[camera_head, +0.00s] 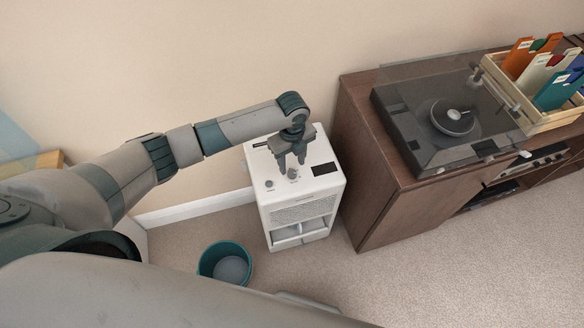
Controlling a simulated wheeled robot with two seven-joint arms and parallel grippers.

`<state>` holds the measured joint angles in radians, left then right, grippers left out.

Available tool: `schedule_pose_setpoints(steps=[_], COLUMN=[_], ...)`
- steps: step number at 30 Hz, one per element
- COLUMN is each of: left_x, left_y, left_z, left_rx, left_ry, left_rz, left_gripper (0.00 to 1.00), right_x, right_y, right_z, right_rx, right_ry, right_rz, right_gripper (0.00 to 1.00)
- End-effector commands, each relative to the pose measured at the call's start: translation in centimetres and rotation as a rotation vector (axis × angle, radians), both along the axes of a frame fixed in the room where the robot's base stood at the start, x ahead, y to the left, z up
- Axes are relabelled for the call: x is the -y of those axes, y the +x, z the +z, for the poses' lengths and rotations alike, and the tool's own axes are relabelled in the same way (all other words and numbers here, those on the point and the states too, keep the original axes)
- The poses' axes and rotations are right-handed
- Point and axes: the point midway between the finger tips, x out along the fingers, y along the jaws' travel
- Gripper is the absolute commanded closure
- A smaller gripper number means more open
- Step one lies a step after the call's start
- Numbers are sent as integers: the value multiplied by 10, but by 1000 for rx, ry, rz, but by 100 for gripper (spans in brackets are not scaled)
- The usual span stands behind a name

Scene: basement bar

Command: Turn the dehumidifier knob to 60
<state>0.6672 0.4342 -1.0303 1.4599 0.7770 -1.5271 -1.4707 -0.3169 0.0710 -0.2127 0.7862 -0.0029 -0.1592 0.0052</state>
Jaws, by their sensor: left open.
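The dehumidifier (303,212) is a white box standing on the carpet against the wall. Its top panel has a dark display on the right, small round controls at the front left, and a knob (292,174) near the middle. My left gripper (291,169) points down over the top panel, its two fingers apart and close around or just above the knob. I cannot tell whether the fingers touch it. The knob's marks are too small to read. My right gripper is not in view.
A brown wooden cabinet (372,205) stands close to the right of the dehumidifier. It carries a turntable (408,142) and a wooden crate (548,120) of records. A teal bucket (205,262) sits on the carpet at the front left. Carpet at the lower right is clear.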

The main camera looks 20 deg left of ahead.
Motion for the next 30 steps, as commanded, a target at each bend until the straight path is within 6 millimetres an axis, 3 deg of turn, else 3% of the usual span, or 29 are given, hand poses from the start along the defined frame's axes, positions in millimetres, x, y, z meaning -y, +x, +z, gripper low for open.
schedule_pose_setpoints(steps=[3, 9, 21, 22, 27, 30], left_x=[0, 0, 0, 0, 0, 0], left_y=[-1, 0, 0, 0, 0, 0], left_z=[-19, -38, -43, -43, -43, -43], left_rx=[-2, -1, 1, 1, 0, 0], left_ry=[1, 1, -1, -1, 0, 0], left_rz=[0, 0, -1, -1, -1, -1], left_gripper=[57, 57, 57, 59, 98, 98], right_x=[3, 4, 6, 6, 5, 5], right_y=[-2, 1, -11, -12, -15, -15], right_z=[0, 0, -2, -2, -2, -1], right_rx=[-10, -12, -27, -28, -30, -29], right_ry=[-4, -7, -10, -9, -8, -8], right_rz=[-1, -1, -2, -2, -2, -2], right_gripper=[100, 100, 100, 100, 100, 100])
